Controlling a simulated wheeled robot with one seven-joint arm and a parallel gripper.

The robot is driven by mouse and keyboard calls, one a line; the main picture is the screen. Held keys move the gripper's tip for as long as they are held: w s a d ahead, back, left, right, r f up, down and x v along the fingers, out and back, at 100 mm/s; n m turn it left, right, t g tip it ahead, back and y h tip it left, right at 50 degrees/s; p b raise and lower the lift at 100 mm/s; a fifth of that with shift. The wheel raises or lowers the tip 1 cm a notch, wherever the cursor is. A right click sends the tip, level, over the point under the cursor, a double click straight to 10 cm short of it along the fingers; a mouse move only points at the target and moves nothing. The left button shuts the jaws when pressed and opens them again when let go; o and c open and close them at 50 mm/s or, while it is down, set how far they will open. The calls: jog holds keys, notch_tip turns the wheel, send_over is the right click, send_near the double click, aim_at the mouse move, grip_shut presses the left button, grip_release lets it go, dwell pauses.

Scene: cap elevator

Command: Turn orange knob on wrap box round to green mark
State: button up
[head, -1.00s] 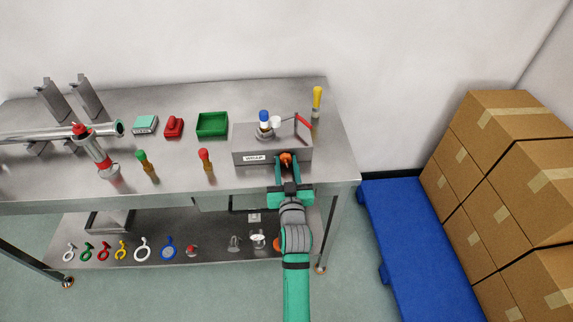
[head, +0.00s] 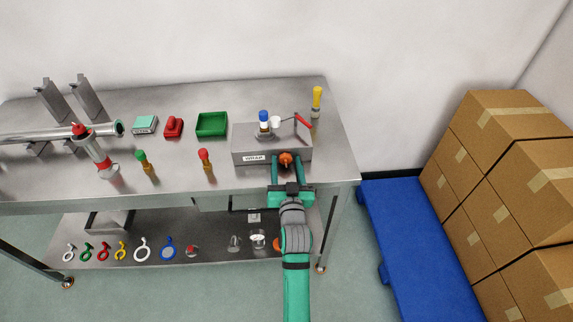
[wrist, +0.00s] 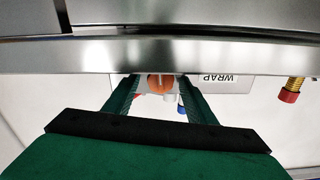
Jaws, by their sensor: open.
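The wrap box (head: 247,145) is a grey metal box near the right end of the steel bench, with a white WRAP label (head: 254,158) on its front. The orange knob (head: 286,159) is on the box's front face, right of the label. My green gripper (head: 287,160) is open, its fingers on either side of the knob with gaps visible. In the wrist view, the knob (wrist: 161,83) shows between the fingertips (wrist: 160,84), with a lighter line across it. The picture there is upside down, judging by the label. I cannot make out the green mark.
A blue-and-white capped bottle (head: 264,122) and a red-handled lever (head: 302,121) are on top of the box. A yellow-topped tool (head: 316,101) stands behind right. Red-topped (head: 205,160) and green-topped bottles (head: 145,160) stand left.

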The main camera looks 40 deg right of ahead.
jog(key=v, duration=1)
jog(key=shift+s+a, duration=0.2)
jog(key=shift+s, duration=0.15)
jog(key=s+a+f+n+y, duration=0.3)
jog(key=s+a+f+y, duration=0.15)
jog(key=s+a, duration=0.65)
jog(key=s+a+f+n+y, duration=0.3)
jog(key=s+a+f, duration=0.35)
jog(key=a, duration=0.75)
jog(key=s+a+r+n+y, duration=0.1)
jog(key=s+a+r, duration=0.3)
jog(key=s, duration=0.6)
jog(key=shift+s+a+n+y, duration=0.15)
jog(key=shift+a+n+y, duration=0.35)
jog(key=shift+a, duration=0.65)
jog(key=shift+r, duration=0.15)
